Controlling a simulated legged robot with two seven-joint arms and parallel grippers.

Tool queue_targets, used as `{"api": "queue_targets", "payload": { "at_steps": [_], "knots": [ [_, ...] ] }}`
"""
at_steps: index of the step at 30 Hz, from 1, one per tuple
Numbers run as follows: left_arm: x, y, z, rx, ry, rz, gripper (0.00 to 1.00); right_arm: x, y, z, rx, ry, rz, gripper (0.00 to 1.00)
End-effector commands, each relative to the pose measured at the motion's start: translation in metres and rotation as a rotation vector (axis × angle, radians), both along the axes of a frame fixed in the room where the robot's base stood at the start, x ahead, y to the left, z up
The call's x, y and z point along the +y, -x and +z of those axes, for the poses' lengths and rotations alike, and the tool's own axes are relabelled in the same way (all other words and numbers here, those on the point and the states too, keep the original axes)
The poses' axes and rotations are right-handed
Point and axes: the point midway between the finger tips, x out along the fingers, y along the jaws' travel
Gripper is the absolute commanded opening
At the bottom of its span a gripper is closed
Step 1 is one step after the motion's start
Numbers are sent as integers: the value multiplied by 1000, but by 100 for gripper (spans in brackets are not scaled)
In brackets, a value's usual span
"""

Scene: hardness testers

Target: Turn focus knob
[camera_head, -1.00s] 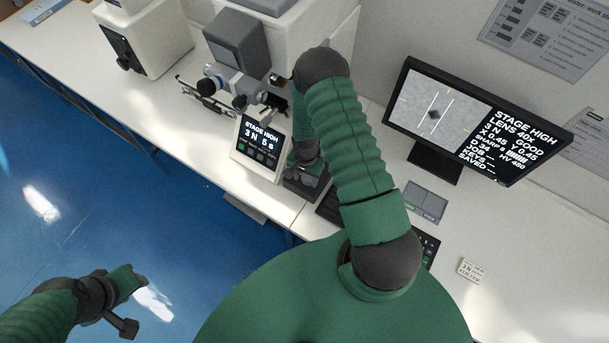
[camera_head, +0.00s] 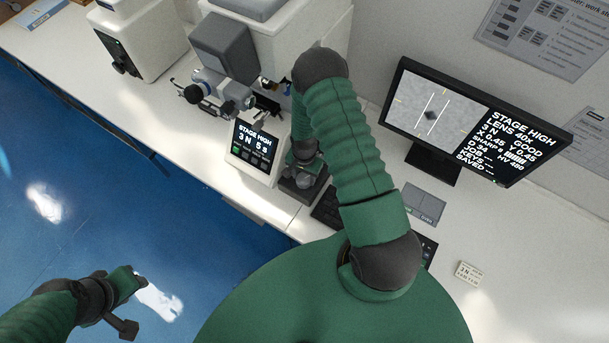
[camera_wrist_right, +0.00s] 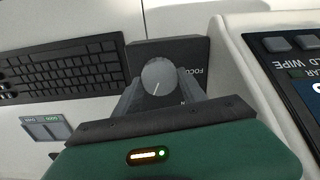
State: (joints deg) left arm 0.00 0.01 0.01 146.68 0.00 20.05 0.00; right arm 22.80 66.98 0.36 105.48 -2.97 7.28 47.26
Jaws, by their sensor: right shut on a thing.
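The focus knob (camera_wrist_right: 159,77) is a round grey dial with a white pointer line, on a dark box (camera_wrist_right: 190,52) marked "FOCUS" in the right wrist view. My right gripper (camera_wrist_right: 160,88) has its fingers on either side of the knob and is shut on it. In the head view my right gripper (camera_head: 306,178) is over the dark box, beside the tester's panel (camera_head: 254,146), and hides the knob. The monitor (camera_head: 470,125) shows a dark diamond mark between two white lines, with text including "STAGE HIGH" and "GOOD". My left gripper (camera_head: 128,298) hangs over the blue floor; its jaws are unclear.
The hardness tester (camera_head: 228,65) stands behind the panel, close to my right arm. A black keyboard (camera_wrist_right: 65,70) lies left of the box in the wrist view, with a small grey pad (camera_wrist_right: 47,128) nearer. A small white block (camera_head: 467,273) lies on the bench at right.

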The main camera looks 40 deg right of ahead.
Motion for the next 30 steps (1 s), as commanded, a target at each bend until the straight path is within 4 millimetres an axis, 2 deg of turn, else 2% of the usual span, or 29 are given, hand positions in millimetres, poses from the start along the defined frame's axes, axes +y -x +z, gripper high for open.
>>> {"api": "queue_targets", "payload": {
  "at_steps": [28, 29, 30],
  "knots": [
    [0, 0, -1, 0, 0, 0, 36, 7, 4, -2, 10, -9, 4, 8],
    [0, 0, -1, 0, 0, 0, 36, 7, 4, -2, 10, -9, 4, 51],
    [0, 0, -1, 0, 0, 0, 36, 7, 4, -2, 10, -9, 3, 56]
  ]
}}
